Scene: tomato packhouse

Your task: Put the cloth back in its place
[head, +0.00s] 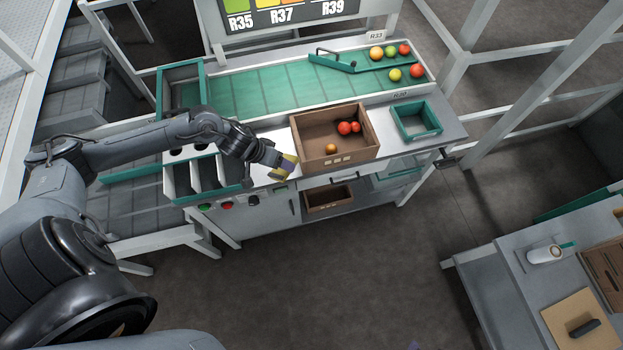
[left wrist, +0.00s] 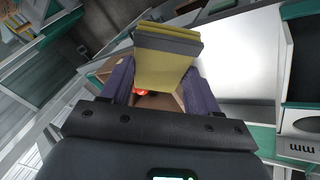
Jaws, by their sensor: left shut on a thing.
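My left gripper (head: 284,164) is shut on a folded yellow cloth (head: 289,162) with a grey band. It holds the cloth over the front of the sorting bench, just left of the brown tomato crate (head: 311,163). In the left wrist view the cloth (left wrist: 165,65) stands out between the two purple-grey fingers of the gripper (left wrist: 162,88). I cannot tell whether the cloth touches the bench top. My right gripper is not in view.
The crate holds a few tomatoes. A small green tray (head: 421,137) stands to its right and a divided green-and-grey rack (head: 208,193) to the left. A green belt (head: 270,92) runs behind. Bare bench top shows between crate and small tray.

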